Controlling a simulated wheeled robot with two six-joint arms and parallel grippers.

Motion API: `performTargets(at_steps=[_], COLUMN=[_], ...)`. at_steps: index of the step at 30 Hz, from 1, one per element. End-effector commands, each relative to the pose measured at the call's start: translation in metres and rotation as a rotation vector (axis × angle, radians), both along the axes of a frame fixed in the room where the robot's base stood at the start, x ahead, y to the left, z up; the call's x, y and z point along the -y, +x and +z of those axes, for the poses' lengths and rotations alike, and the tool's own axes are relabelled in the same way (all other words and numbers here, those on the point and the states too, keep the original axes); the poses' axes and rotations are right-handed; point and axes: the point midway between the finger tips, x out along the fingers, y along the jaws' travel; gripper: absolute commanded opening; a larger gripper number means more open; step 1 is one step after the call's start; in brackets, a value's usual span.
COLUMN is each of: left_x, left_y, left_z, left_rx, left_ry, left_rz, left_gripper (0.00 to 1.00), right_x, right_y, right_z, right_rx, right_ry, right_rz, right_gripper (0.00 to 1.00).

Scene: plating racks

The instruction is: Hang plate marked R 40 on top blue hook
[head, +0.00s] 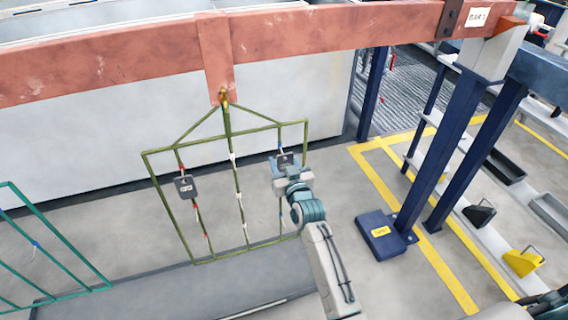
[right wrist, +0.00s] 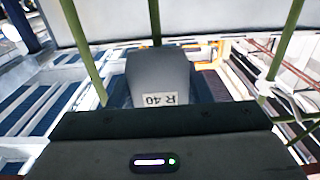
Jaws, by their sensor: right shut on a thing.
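In the right wrist view a grey plate (right wrist: 158,72) with a white label reading R 40 sits just beyond my right gripper (right wrist: 155,108). In the head view my right gripper (head: 286,168) is shut on this plate (head: 285,159), at the upper right of the green rack (head: 264,128). The gripper hides part of the rack's right side, and I cannot tell if the plate touches a hook. A blue mark (head: 281,214) shows lower on the right bar. My left gripper is not in view.
Another grey plate (head: 184,186) hangs on the rack's left bar, which has red marks; the middle bar has white ones. The rack hangs from a red beam (head: 120,62). A teal rack (head: 62,246) stands at left. Blue posts (head: 447,150) and parts on a shelf are at right.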

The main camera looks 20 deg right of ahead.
Motion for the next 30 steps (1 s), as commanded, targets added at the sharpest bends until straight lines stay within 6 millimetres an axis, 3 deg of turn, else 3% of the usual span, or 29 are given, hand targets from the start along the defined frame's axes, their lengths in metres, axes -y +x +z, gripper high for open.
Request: performTargets(at_steps=[30], left_x=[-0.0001], left_y=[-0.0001], left_z=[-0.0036], left_rx=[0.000], left_ry=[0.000], left_rz=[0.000], left_gripper=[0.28], right_x=[-0.0001], right_y=[0.0084], right_z=[-0.0065], right_rx=[0.002], right_ry=[0.000], right_rz=[0.000], right_gripper=[0.18])
